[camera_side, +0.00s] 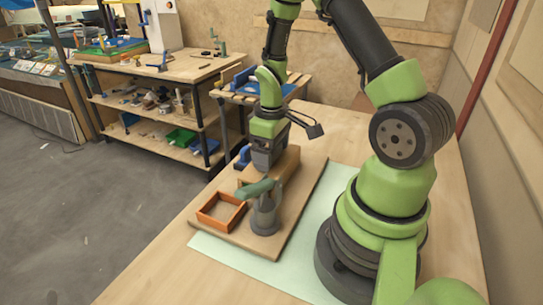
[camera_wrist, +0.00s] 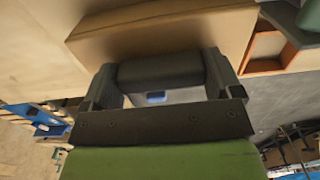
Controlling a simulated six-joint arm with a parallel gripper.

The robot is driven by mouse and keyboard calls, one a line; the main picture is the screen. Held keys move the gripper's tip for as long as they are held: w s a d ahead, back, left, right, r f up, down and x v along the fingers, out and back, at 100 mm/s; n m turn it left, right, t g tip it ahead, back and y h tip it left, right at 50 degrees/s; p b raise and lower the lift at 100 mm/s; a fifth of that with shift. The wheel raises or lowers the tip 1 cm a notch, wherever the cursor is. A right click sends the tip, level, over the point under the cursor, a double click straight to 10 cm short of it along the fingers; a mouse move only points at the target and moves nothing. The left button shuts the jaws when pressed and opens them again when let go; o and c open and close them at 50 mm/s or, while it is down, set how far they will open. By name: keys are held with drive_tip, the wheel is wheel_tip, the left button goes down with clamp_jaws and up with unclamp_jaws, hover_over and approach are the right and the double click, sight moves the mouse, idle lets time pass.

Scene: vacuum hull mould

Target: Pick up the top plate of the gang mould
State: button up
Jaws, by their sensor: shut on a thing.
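My gripper (camera_side: 265,163) points down over the wooden baseboard (camera_side: 245,235), beside a tan wooden block (camera_side: 287,163). In the wrist view my gripper (camera_wrist: 160,80) has a finger at each side of a dark grey piece (camera_wrist: 160,68), and is shut on it. The tan block (camera_wrist: 165,28) lies just beyond the fingertips. I cannot tell for sure whether the dark piece is the top plate of the gang mould. The underside of the held piece and any gap below it are hidden.
An orange square frame (camera_side: 221,211) and a grey tool with a green top (camera_side: 264,208) stand on the baseboard in front of my gripper. A blue item (camera_side: 243,157) is just left of it. A pale green mat (camera_side: 238,255) lies beneath the board. Bare table is at the front left.

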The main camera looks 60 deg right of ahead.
drive_tip(key=shift+r, duration=0.1)
wheel_tip(320, 180, up, 9)
drive_tip(key=shift+f, duration=0.2)
drive_tip(key=shift+w+d+r, duration=0.15)
drive_tip(key=shift+d+r, duration=0.05)
drive_tip(key=shift+r, duration=0.15)
drive_tip(key=w+d+f, duration=0.1)
drive_tip(key=w+d, duration=0.3)
drive_tip(key=d, duration=0.9)
drive_tip(key=s+d+f, duration=0.2)
drive_tip(key=d, duration=0.5)
drive_tip(key=s+d+f, duration=0.2)
drive_tip(key=d+f, duration=0.1)
drive_tip(key=d, duration=0.4)
drive_tip(key=f, duration=0.9)
drive_tip(key=shift+s+a+f, duration=0.15)
drive_tip(key=shift+a+f, duration=0.05)
